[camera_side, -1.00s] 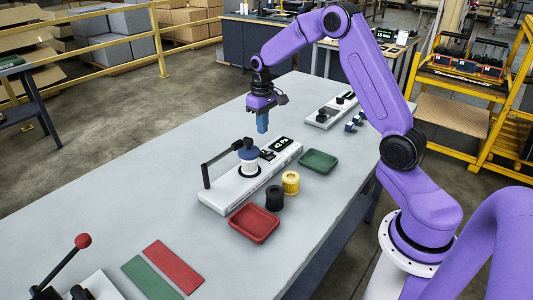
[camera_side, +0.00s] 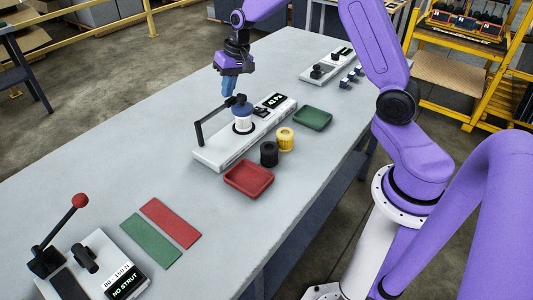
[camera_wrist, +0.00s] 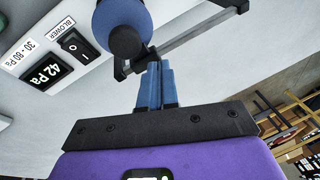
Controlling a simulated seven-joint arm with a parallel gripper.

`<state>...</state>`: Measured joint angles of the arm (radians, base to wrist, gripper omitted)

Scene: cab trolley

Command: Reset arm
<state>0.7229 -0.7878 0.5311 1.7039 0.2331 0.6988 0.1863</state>
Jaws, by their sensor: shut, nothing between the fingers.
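My gripper (camera_side: 228,96) hangs over the table just above and behind the white test fixture (camera_side: 215,158). Its blue fingers (camera_wrist: 153,82) are together with nothing between them. In the wrist view their tips are close to the fixture's dark bar (camera_wrist: 190,40); I cannot tell whether they touch. A blue and white cylinder (camera_side: 243,118) stands on the fixture, and its blue part (camera_wrist: 122,22) shows in the wrist view. The fixture's display (camera_wrist: 47,72) reads 42 Pa, beside a black blower switch (camera_wrist: 78,46).
A red tray (camera_side: 249,180), a green tray (camera_side: 312,119), a black spool (camera_side: 269,154) and a yellow spool (camera_side: 285,139) sit right of the fixture. Red and green mats (camera_side: 171,223) and a red-knobbed lever device (camera_side: 80,201) are at near left. Another white device (camera_side: 328,68) stands farther back.

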